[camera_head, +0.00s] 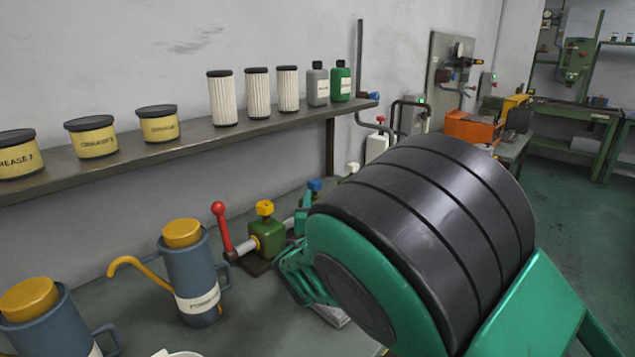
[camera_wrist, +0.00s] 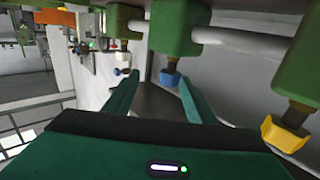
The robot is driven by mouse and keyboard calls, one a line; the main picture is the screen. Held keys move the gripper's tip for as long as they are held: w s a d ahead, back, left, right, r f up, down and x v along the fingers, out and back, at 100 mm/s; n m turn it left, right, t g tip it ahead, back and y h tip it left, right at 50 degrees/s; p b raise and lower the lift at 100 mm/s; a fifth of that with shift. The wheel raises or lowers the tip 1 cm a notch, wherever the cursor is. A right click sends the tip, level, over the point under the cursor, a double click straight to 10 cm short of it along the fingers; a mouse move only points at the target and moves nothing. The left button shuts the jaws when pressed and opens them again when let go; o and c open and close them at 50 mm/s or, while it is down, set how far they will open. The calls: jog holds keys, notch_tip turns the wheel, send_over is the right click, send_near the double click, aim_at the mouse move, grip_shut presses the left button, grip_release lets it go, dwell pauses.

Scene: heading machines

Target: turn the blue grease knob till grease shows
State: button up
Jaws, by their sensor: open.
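The blue knob (camera_head: 314,184) sits on a green valve block along a grey pipe on the bench, partly hidden by my arm. In the wrist view, which looks upside down, the blue knob (camera_wrist: 170,78) hangs from its block and appears between my open fingertips, nearer the right one. My gripper (camera_wrist: 158,80) is open and empty; whether its fingers reach around the knob in depth I cannot tell. My gripper (camera_head: 298,264) also shows in the head view beside the valves, largely behind my arm. I see no grease at the knob.
A yellow knob (camera_head: 264,208) and a red lever (camera_head: 220,210) stand left of the blue knob. A white knob (camera_wrist: 122,71) is on its other side. Blue cans (camera_head: 193,268) stand on the bench. A shelf (camera_head: 190,142) with tins, filters and bottles runs above.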

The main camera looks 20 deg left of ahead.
aim_at(314, 181)
jog(key=shift+s+a, duration=0.3)
jog(key=shift+a, duration=0.4)
jog(key=shift+w+a, duration=0.15)
jog(key=shift+a, duration=0.1)
jog(key=x, duration=1)
jog(key=shift+w+a+r, duration=0.1)
jog(key=shift+a, duration=0.05)
jog(key=c, duration=1)
jog(key=shift+c, duration=0.2)
